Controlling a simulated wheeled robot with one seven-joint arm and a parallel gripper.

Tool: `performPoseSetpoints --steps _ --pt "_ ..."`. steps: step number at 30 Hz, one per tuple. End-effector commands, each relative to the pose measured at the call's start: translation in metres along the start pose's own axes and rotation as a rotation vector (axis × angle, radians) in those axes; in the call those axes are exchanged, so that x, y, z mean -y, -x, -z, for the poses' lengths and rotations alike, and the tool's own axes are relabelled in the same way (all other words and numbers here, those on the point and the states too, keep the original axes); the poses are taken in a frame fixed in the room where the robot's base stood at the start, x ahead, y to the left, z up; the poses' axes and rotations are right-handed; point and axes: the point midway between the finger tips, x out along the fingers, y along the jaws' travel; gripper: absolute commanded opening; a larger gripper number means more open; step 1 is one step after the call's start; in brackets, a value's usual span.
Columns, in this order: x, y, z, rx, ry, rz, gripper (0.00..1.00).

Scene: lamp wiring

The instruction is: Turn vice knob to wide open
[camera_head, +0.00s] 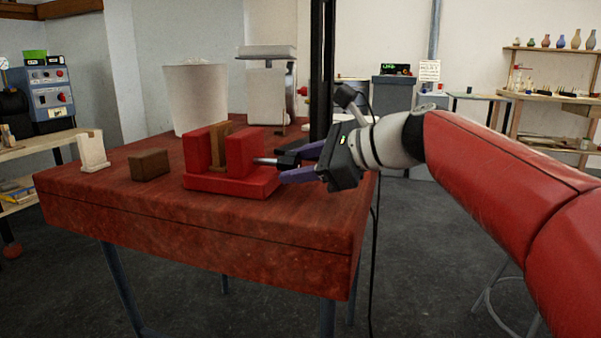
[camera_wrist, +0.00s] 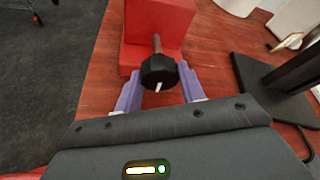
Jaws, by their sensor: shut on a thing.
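The red vice (camera_head: 232,182) stands on the red-brown table, with an upright brown wooden piece (camera_head: 219,146) between its two jaws. A metal screw runs out of its right jaw to the dark knob (camera_head: 288,159). In the wrist view the black, many-sided knob (camera_wrist: 159,72) with a white mark sits between my purple fingers, in front of the red vice (camera_wrist: 158,25). My gripper (camera_head: 296,163) reaches in from the right and is shut on the knob; its fingers also show in the wrist view (camera_wrist: 159,76). The far side of the knob is hidden.
A brown block (camera_head: 150,165) and a pale stand (camera_head: 92,151) are left of the vice. A white bin (camera_head: 195,98) and a black post (camera_head: 322,70) stand behind. The table's front strip (camera_head: 150,205) is clear.

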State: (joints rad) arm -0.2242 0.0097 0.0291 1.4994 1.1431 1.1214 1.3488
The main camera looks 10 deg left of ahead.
Motion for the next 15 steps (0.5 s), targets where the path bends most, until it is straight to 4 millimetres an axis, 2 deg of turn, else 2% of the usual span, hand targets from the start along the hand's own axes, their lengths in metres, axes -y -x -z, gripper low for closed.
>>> performPoseSetpoints --steps 15 --pt "-0.0034 -0.0010 0.0035 0.000 0.374 0.156 0.17"
